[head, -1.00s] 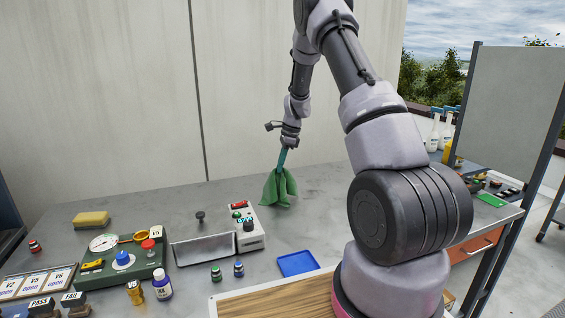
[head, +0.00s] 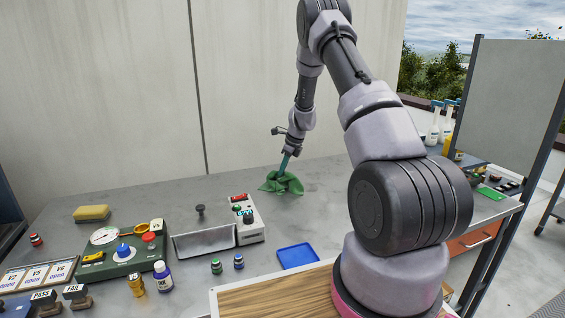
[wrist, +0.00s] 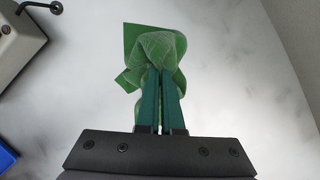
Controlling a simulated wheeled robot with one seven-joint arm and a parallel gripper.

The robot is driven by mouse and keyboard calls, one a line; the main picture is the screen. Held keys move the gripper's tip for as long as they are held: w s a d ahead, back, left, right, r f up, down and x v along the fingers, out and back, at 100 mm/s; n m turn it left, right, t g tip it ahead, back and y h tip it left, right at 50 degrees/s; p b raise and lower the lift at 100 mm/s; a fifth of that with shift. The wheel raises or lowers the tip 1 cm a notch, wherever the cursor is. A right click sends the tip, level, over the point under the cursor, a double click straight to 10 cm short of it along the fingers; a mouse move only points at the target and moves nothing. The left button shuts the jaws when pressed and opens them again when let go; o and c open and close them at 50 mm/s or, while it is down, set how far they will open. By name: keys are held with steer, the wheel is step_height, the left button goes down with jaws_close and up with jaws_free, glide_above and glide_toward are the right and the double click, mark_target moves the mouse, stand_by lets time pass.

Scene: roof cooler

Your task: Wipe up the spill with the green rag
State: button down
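The green rag (head: 284,186) is bunched against the grey worktop near the back wall in the head view. My gripper (head: 287,168) points down at it with its teal fingers close together, pinching the cloth. In the wrist view the fingers of my gripper (wrist: 162,88) are shut on the folded green rag (wrist: 150,48), which spreads out beyond the fingertips. No spill can be clearly made out; the worktop has only mottled grey patches, and the surface under the rag is hidden.
A control box (head: 240,222) with a knob and a metal tray (head: 204,245) stand left of the rag. A blue tray (head: 298,256) lies nearer. A yellow sponge (head: 91,213) and a green instrument panel (head: 118,262) are at the left.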

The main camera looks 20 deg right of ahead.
mark_target(280, 186)
steer(key=shift+f, duration=1.45)
jaws_free()
steer(key=shift+f, duration=0.1)
steer(key=shift+f, duration=0.9)
jaws_close()
